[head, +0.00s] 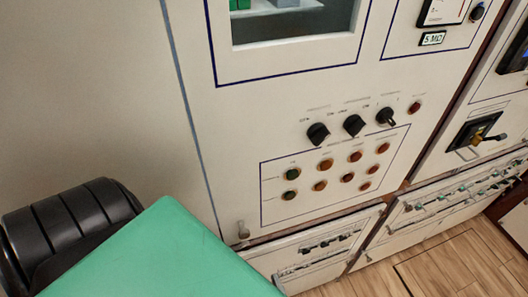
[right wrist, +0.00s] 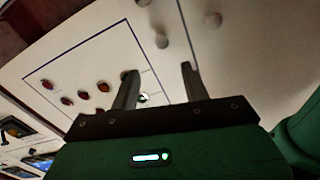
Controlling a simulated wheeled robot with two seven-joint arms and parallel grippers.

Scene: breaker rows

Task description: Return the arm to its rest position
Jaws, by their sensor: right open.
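My right gripper (right wrist: 157,72) shows in the right wrist view with its two fingers apart and nothing between them. It is in front of the cream panel, near the blue-outlined field of round buttons. One finger overlaps the edge of that field, so part of it is hidden. In the head view no fingertips show; a green arm link of mine fills the lower left. My left gripper is in neither view.
The cream cabinet (head: 225,150) carries black rotary knobs (head: 354,125) above rows of red, orange and green buttons (head: 326,164). A lower breaker row (head: 325,243) sits beneath. A black switch handle (head: 475,130) is at the right. Wooden floor (head: 440,265) shows lower right.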

